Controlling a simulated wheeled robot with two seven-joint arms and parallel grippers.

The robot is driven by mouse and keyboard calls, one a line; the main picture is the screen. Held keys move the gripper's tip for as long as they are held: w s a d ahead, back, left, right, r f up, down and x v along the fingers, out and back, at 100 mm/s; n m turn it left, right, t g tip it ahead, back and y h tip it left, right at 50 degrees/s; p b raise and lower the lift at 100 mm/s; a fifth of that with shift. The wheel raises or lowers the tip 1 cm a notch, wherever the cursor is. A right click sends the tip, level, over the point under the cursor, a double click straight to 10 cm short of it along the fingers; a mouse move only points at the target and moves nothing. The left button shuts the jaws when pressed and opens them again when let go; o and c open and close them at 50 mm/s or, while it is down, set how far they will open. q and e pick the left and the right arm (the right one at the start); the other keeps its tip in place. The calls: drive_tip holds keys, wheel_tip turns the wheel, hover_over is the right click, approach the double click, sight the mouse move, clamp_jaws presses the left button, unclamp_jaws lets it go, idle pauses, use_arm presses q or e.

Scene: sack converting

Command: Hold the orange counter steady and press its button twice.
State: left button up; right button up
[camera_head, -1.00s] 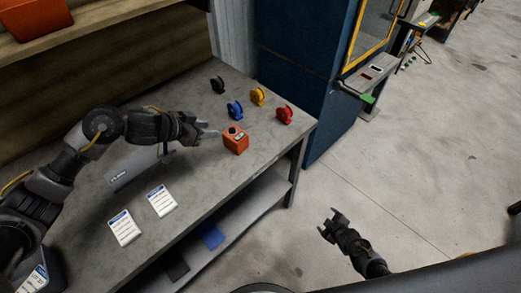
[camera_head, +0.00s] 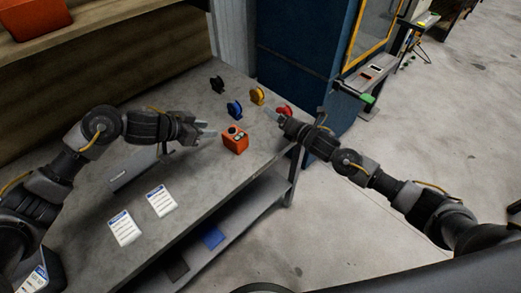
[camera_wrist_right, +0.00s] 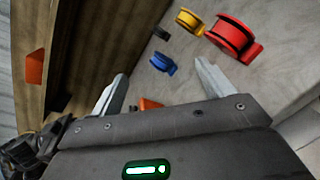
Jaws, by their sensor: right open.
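The orange counter (camera_head: 235,143) stands on the grey workbench, with a dark round part and a small greenish display on its top. My left gripper (camera_head: 211,133) is just left of the counter, its fingers pointing at it; whether they touch it or how wide they stand is unclear. My right gripper (camera_head: 277,116) is over the bench's right edge, to the right of the counter and apart from it. In the right wrist view its two fingers (camera_wrist_right: 160,88) are spread and empty, with a sliver of the orange counter (camera_wrist_right: 150,104) showing between them.
Red (camera_head: 285,109), yellow (camera_head: 257,96), blue (camera_head: 235,109) and black (camera_head: 217,84) tape-like rolls stand behind the counter. Two white labelled cards (camera_head: 162,200) lie at the front of the workbench (camera_head: 200,205). A blue cabinet (camera_head: 300,75) stands beyond the bench.

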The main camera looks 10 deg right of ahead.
drive_tip(key=s+a+n+g+y, duration=0.1)
drive_tip(key=s+a+n+g, duration=0.1)
drive_tip(key=s+a+n, duration=0.25)
drive_tip(key=n+g, duration=0.2)
drive_tip(key=n, duration=0.5)
approach(244, 145)
drive_tip(key=shift+x, duration=0.9)
drive_tip(key=x, duration=1.1)
drive_tip(key=shift+r, duration=0.15)
drive_tip(key=c, duration=1.1)
drive_tip(key=shift+c, duration=0.2)
use_arm(q)
clamp_jaws()
drive_tip(key=shift+d, duration=0.1)
